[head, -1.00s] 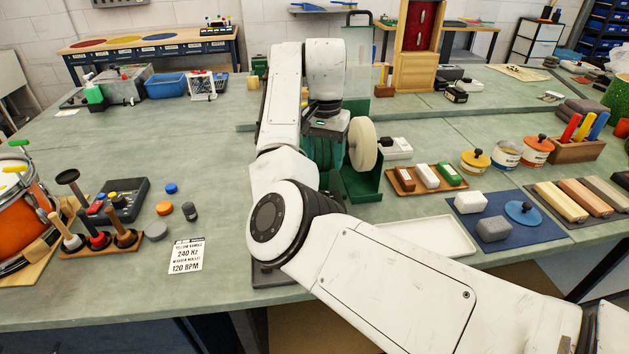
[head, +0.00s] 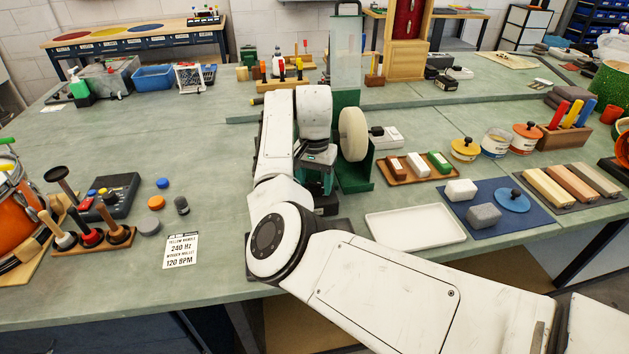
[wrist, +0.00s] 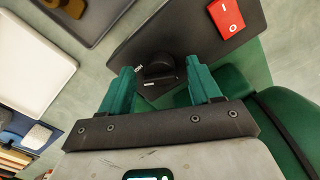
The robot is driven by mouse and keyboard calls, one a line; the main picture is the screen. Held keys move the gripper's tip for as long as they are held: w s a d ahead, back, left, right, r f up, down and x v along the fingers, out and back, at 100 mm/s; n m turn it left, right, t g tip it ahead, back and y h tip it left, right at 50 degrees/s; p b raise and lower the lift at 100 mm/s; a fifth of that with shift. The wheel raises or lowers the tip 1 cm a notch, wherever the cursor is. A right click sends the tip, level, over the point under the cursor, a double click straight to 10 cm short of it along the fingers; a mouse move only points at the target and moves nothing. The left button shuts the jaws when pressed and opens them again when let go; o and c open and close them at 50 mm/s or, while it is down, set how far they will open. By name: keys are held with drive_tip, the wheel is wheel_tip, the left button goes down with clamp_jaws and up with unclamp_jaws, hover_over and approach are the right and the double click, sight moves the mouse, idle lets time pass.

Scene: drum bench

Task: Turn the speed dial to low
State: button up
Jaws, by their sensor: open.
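The speed dial (wrist: 158,66) is a black round knob on a dark panel (wrist: 185,30) in the wrist view. It has a small pale mark near its base; I cannot read its setting. My gripper (wrist: 160,82) has two green fingers, open, one on each side of the dial as seen from the wrist. I cannot tell whether they touch it. In the head view my gripper (head: 316,178) points down beside the green grinder (head: 355,178) with its pale wheel (head: 353,134). The arm hides the dial there.
A red rocker switch (wrist: 227,15) sits on the same panel near the dial. A white tray (head: 415,227) lies right of my arm. A wooden tray with blocks (head: 392,180) is beyond it. A printed card (head: 180,252) and several caps lie left, with free bench between.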

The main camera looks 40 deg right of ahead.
drive_tip(key=shift+c, duration=0.2)
drive_tip(key=c, duration=1)
